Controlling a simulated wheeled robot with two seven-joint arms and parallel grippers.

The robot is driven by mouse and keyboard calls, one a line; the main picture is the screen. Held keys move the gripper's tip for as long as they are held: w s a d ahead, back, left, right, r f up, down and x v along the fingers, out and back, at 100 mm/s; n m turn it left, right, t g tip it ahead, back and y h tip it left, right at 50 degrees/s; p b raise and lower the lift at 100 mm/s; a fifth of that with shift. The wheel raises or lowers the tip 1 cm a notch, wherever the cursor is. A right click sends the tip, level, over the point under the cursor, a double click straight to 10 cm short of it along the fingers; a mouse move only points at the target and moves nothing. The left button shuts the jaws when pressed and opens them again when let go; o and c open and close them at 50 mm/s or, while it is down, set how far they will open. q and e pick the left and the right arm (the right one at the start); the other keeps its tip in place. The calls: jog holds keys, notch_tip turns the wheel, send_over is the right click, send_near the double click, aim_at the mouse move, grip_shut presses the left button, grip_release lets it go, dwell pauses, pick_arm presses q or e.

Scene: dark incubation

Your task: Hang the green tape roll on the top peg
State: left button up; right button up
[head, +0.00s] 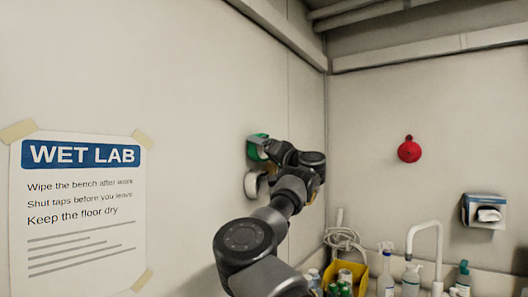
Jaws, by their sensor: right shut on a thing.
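The green tape roll (252,150) is at the left wall, at the tip of my right gripper (268,147). My right gripper is shut on it and the arm reaches up from the bottom of the head view. The roll appears close to the wall; the gripper covers part of it. I cannot tell whether a peg passes through it, as no top peg shows clearly. A white roll (251,184) is directly below the green one at the wall, partly hidden by my arm. My left gripper is not in view.
A yellow bin (361,281) with several items, spray bottles (386,272) and a white tap (437,231) stand at the lower right. A red round object (409,150) and a tissue box (470,208) are on the right wall. A WET LAB poster (75,215) is at left.

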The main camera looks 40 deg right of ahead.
dwell(0.4)
jog(key=o, duration=0.9)
jog(key=shift+s, duration=0.1)
jog(key=b+v, duration=0.6)
jog(key=v, duration=0.4)
jog(key=shift+s, duration=0.35)
